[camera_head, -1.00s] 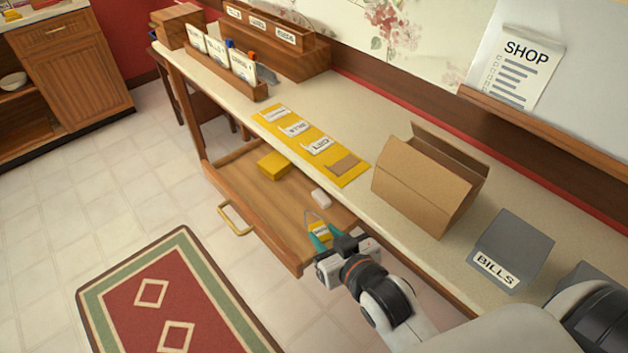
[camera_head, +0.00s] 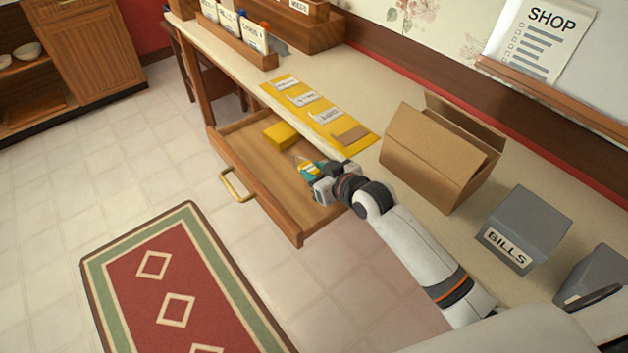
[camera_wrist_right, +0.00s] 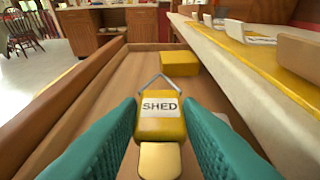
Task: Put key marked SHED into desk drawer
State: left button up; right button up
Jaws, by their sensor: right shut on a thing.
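The SHED key has a yellow tag with a white label reading SHED (camera_wrist_right: 160,107) and a wire loop on top. My right gripper (camera_wrist_right: 161,125) is shut on it, its teal fingers on either side of the tag. In the head view the right gripper (camera_head: 312,171) and key tag (camera_head: 307,166) are over the open desk drawer (camera_head: 255,166). I cannot tell whether the key touches the drawer floor. The drawer is pulled out below the desk top and holds a yellow box (camera_head: 282,135), which also shows ahead in the wrist view (camera_wrist_right: 179,63). My left gripper is not in view.
On the desk lie a yellow strip (camera_head: 313,108) with labelled holders, an open cardboard box (camera_head: 432,155) and a grey BILLS box (camera_head: 520,228). The drawer's front has a brass handle (camera_head: 237,187). A red rug (camera_head: 165,275) lies on the floor.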

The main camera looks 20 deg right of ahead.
jog(key=shift+f+b, duration=0.3)
jog(key=shift+f, duration=1.65)
jog(key=shift+f, duration=0.15)
jog(key=o, duration=0.7)
jog(key=shift+r, duration=0.2)
jog(key=p+v, duration=0.1)
jog(key=v, duration=1.1)
jog(key=shift+f, duration=0.1)
